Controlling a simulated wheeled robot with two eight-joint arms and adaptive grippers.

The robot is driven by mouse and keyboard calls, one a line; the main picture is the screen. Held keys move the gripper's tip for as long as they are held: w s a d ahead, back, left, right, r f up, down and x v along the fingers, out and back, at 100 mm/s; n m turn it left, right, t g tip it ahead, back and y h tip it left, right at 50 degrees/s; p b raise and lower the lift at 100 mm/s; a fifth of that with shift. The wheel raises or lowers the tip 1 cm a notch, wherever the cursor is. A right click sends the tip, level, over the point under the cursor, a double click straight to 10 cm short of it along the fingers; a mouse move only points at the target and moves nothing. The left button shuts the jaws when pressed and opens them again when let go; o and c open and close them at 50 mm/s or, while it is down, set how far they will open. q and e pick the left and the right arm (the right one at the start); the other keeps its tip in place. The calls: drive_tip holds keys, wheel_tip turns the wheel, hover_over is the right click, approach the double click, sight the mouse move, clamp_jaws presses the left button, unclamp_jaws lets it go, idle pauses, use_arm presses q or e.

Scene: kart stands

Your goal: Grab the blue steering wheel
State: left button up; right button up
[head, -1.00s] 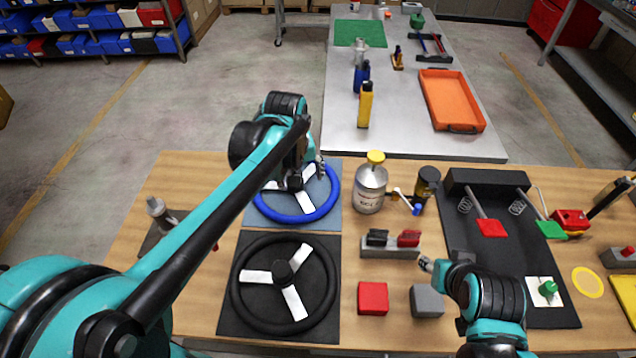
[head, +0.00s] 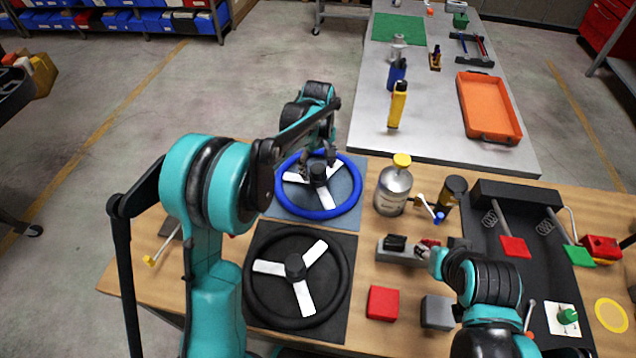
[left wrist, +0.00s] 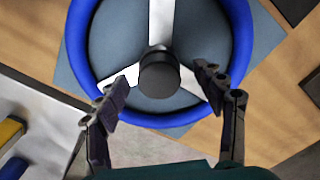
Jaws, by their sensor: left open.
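The blue steering wheel (head: 321,213) lies flat on a grey-blue square mat (head: 275,208) on the wooden table. It has a blue rim, white spokes and a black hub, and part of its far side is hidden by my left arm. In the left wrist view the blue steering wheel (left wrist: 241,42) fills the upper middle. My left gripper (head: 318,158) is over the wheel's far part. In the left wrist view my left gripper (left wrist: 165,82) is open and empty, its fingers on either side of the hub in the picture.
A black steering wheel (head: 339,268) lies on a black mat in front of the blue one. A silver bottle (head: 393,190) with a yellow cap stands to the right. Red (head: 383,303) and grey (head: 437,312) blocks lie near the front.

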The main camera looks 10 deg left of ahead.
use_arm(q)
wheel_tip(320, 180, down, 2)
drive_tip(key=shift+f, duration=0.25)
drive_tip(key=shift+r, duration=0.1)
clamp_jaws()
